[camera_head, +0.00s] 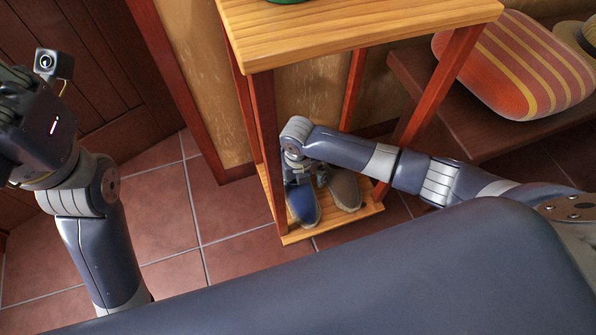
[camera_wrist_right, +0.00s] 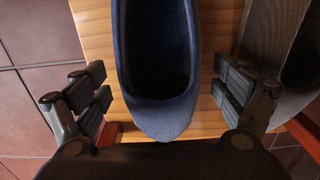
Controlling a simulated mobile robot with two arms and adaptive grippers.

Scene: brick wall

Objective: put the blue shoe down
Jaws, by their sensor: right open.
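The blue shoe (camera_head: 301,204) rests on the low wooden shelf (camera_head: 297,238) of the stand. In the right wrist view the blue shoe (camera_wrist_right: 160,115) lies on the light boards between the fingers, its dark opening facing the camera. My right gripper (camera_wrist_right: 160,88) is open, with one finger pair on each side of the shoe and visible gaps between. In the head view my right arm partly hides the right gripper (camera_head: 309,176) and the shoe's far end. My left gripper (camera_head: 22,120) is raised at the far left; its fingers are not clear.
A grey-brown shoe (camera_head: 345,188) stands just right of the blue one. The stand's reddish posts (camera_head: 267,130) and wooden top (camera_head: 350,30) surround the shelf closely. A bench (camera_head: 440,115) with a striped cushion (camera_head: 520,70) is at right. Tiled floor (camera_head: 225,215) at left is clear.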

